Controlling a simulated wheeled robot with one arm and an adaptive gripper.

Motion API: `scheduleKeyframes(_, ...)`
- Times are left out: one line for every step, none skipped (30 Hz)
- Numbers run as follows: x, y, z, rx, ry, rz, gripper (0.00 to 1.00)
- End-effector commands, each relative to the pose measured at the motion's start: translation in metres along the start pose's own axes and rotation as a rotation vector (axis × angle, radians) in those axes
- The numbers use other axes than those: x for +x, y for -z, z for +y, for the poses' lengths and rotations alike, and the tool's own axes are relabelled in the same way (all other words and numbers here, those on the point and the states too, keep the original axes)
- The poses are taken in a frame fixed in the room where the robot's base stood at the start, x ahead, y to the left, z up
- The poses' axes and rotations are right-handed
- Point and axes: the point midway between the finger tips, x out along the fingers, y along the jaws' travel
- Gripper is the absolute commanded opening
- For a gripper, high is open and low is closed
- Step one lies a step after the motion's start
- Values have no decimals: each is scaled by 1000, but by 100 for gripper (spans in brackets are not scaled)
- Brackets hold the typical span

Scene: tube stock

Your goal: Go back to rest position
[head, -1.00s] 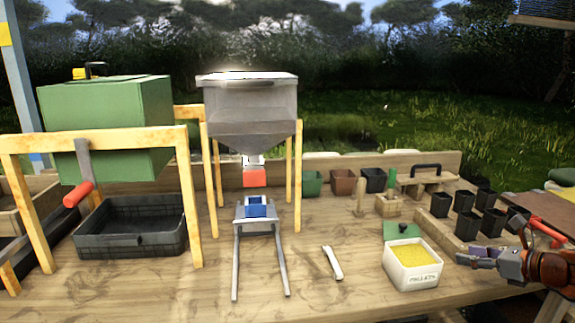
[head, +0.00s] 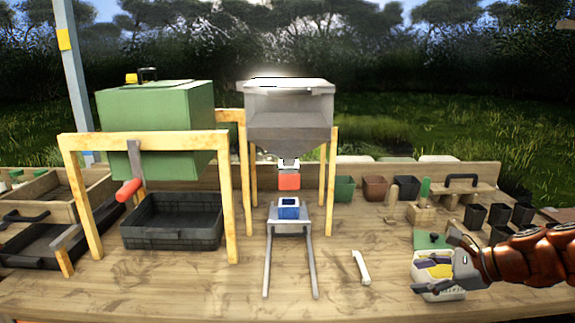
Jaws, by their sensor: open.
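My gripper (head: 436,268) is at the right of the head view, at the end of my reddish-brown arm, which comes in from the right edge. It is open and I see nothing held in it. It overlaps a white box of yellow pellets (head: 436,295) in the picture and hides much of that box. I cannot tell whether it touches the box or hovers in front of it.
A grey hopper (head: 288,105) on a wooden frame stands mid-bench above a small blue-and-white device (head: 288,210). A green box (head: 155,115) and black tray (head: 170,222) are at left. Black pots (head: 474,216) stand near my arm. A white stick (head: 360,267) lies on the bench.

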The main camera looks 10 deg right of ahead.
Motion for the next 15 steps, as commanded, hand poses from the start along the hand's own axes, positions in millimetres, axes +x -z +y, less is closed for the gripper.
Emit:
scheduleKeyframes(10, -28, 19, -110, -74, 17, 52)
scheduleKeyframes(15, -39, 32, -172, -114, 25, 52)
scheduleKeyframes(23, -51, 49, -252, -172, 37, 52)
scheduleKeyframes(27, -60, 63, -313, -214, 44, 52)
scheduleKeyframes(30, -68, 75, -374, -253, 52, 52)
scheduleKeyframes(33, -78, 92, -455, -304, 62, 52)
scheduleKeyframes(34, -83, 105, -515, -345, 70, 52)
scheduleKeyframes(36, -89, 118, -574, -384, 74, 52)
scheduleKeyframes(36, -96, 135, -653, -436, 81, 52)
scheduleKeyframes(35, -99, 148, -711, -476, 86, 52)
scheduleKeyframes(34, -102, 159, -768, -515, 91, 52)
scheduleKeyframes(31, -106, 174, -845, -564, 96, 52)
scheduleKeyframes(28, -108, 186, -902, -602, 101, 52)
scheduleKeyframes(25, -109, 197, -956, -642, 103, 52)
scheduleKeyframes(21, -110, 212, -1027, -695, 104, 52)
